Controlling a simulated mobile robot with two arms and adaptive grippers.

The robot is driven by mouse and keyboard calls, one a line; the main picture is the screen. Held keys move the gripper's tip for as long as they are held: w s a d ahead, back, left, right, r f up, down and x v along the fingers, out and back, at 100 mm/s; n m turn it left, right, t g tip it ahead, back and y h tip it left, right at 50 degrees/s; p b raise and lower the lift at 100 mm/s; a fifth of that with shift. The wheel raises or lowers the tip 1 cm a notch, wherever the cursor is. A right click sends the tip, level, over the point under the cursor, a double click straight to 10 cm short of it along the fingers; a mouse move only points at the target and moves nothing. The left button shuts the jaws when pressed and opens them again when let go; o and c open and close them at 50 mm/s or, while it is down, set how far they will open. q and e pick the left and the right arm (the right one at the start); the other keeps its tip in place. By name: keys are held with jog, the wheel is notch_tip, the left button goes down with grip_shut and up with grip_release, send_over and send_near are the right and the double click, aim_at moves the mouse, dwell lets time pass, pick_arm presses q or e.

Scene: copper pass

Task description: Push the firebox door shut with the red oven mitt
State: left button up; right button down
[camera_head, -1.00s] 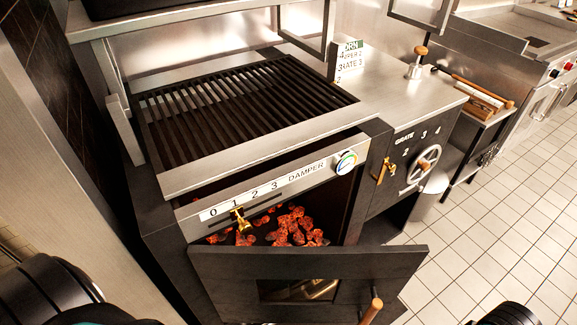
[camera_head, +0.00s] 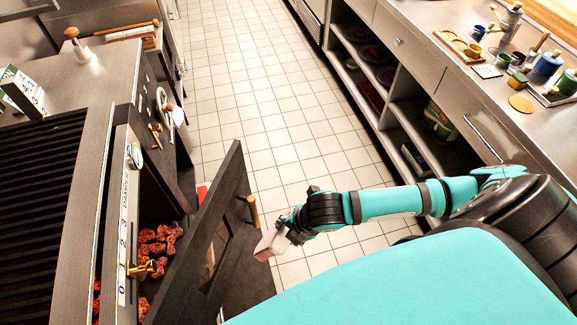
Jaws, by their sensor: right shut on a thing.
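The firebox door (camera_head: 205,245) is a dark panel and stands wide open, swung out from the grill. Its wooden handle (camera_head: 253,211) is on the side facing my right arm. Glowing coals (camera_head: 158,240) show in the open firebox. My right gripper (camera_head: 266,246) is a little right of the door, below the handle in the picture. It is shut on a small pale pinkish thing, which I cannot clearly identify. I cannot make out the red oven mitt for certain; a small red patch (camera_head: 202,193) shows behind the door, mostly hidden. My left gripper is not in view.
The grill (camera_head: 38,200) with its damper strip (camera_head: 124,235) stands at the left. The valve wheel (camera_head: 166,108) is beyond the door. A counter with open shelves (camera_head: 405,120) runs along the right. The tiled floor (camera_head: 255,95) between is clear.

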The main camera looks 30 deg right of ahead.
jog(key=shift+s+d+r+n+y, duration=0.15)
jog(key=shift+r+n+y, duration=0.2)
jog(key=shift+n, duration=0.45)
jog(key=shift+n+y, duration=0.25)
jog(key=shift+n, duration=0.25)
jog(key=shift+a, duration=0.25)
jog(key=shift+w+a+n, duration=0.3)
jog(key=shift+w+a, duration=0.05)
jog(key=shift+a, duration=0.1)
pick_arm(q)
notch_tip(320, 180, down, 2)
jog(key=b, duration=0.2)
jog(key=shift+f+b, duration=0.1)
jog(key=shift+b, duration=0.25)
pick_arm(e)
jog(key=w+a, duration=0.5)
jog(key=w, duration=0.1)
jog(key=shift+a, duration=0.15)
